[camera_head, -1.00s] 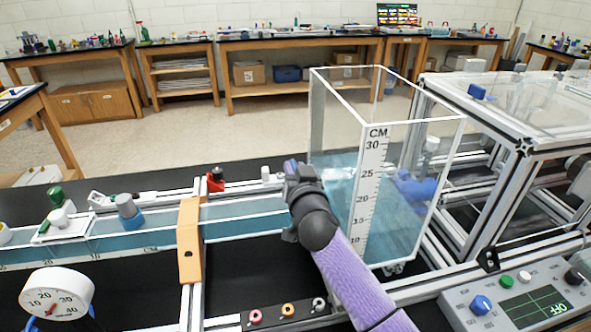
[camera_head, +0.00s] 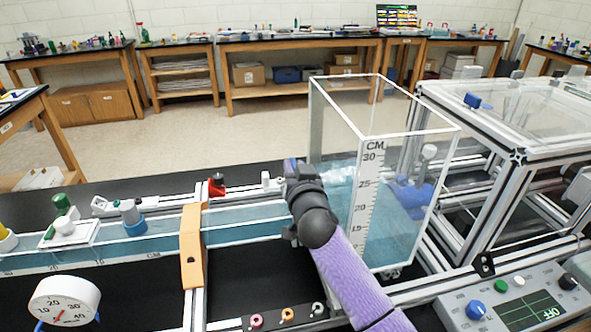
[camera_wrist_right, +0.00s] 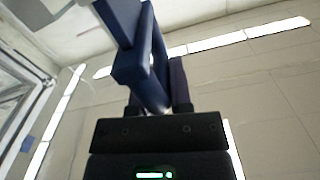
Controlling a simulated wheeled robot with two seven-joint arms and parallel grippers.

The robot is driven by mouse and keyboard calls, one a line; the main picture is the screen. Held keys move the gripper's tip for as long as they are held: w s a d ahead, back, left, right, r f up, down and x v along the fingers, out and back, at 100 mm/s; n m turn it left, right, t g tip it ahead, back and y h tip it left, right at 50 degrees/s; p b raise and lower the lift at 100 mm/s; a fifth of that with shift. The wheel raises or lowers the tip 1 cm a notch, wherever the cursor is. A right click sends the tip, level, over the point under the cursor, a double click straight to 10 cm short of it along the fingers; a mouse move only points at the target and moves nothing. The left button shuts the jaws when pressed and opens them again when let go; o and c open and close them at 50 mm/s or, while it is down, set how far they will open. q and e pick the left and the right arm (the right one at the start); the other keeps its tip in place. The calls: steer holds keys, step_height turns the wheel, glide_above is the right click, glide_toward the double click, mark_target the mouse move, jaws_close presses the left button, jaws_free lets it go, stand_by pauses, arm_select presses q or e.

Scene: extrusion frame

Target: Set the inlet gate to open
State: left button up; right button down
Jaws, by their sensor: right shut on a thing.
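The clear water tank (camera_head: 374,215) with a CM scale stands at the right end of the long water channel (camera_head: 245,220). My right gripper (camera_head: 297,172), on the purple arm, is at the tank's left side, where the channel meets it. In the right wrist view, its dark fingers (camera_wrist_right: 160,100) are shut on a dark blue handle (camera_wrist_right: 140,62), which looks like the inlet gate's handle. In the head view my gripper hides most of that handle, and the gate's position cannot be told. My left gripper is out of view.
A tan block (camera_head: 192,248) straddles the channel. A round dial (camera_head: 65,301) is at the lower left. A control panel (camera_head: 510,308) with a blue knob is at the lower right, beside the metal frame (camera_head: 519,158). A red-topped fitting (camera_head: 217,185) stands behind the channel.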

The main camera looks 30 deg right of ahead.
step_height(320, 180, up, 3)
steer(key=shift+f+p, duration=0.1)
steer(key=shift+p, duration=0.5)
steer(key=shift+f, duration=0.15)
steer(key=c, duration=0.6)
jaws_free()
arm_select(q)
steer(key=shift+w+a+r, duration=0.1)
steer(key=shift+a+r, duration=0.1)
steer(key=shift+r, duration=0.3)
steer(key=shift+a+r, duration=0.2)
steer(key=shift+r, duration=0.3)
